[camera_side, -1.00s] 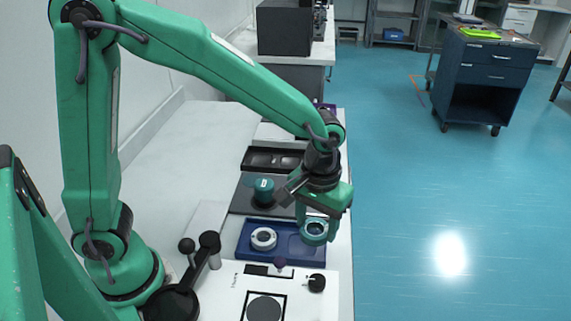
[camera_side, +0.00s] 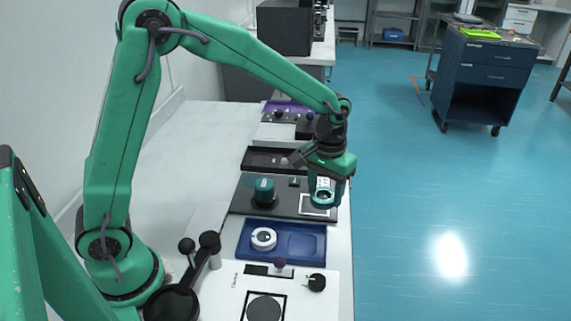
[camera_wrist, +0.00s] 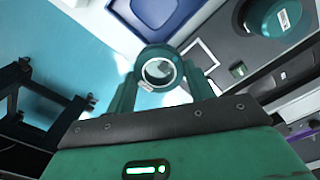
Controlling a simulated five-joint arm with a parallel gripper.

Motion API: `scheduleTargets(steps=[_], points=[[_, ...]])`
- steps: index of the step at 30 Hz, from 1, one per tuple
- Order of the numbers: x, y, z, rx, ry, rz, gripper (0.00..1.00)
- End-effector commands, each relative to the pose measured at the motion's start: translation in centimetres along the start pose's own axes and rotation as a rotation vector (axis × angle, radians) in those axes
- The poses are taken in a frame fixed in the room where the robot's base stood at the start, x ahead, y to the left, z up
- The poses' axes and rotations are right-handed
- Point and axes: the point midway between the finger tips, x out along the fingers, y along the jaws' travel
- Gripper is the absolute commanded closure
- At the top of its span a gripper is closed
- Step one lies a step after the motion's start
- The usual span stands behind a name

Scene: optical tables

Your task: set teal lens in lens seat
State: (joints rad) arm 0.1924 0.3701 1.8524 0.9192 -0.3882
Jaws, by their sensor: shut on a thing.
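The teal lens (camera_side: 323,199) is a teal ring with a clear centre. It also shows in the wrist view (camera_wrist: 147,60), between the fingertips. My gripper (camera_side: 322,190) is shut on it and holds it above the right part of the dark grey board (camera_side: 240,204). A white square outline (camera_side: 305,205) on this board lies just below the lens and partly behind it; in the wrist view the outline (camera_wrist: 209,50) shows just right of the lens. It may mark the lens seat; I cannot make out the seat itself.
A teal cylinder (camera_side: 264,187) stands on the board, left of the lens. A blue tray (camera_side: 300,243) with a white ring (camera_side: 263,238) lies nearer the camera. A white panel (camera_side: 230,290) with knobs is in front, and a black tray (camera_side: 262,158) behind. The table's right edge is close.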

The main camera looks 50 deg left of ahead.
Motion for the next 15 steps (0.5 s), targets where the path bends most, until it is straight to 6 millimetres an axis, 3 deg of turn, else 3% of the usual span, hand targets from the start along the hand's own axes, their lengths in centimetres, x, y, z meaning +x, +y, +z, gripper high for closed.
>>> scheduleTargets(steps=[15], points=[[4.7, -5.7, -5.4, -0.002, 0.000, 0.000, 0.71]])
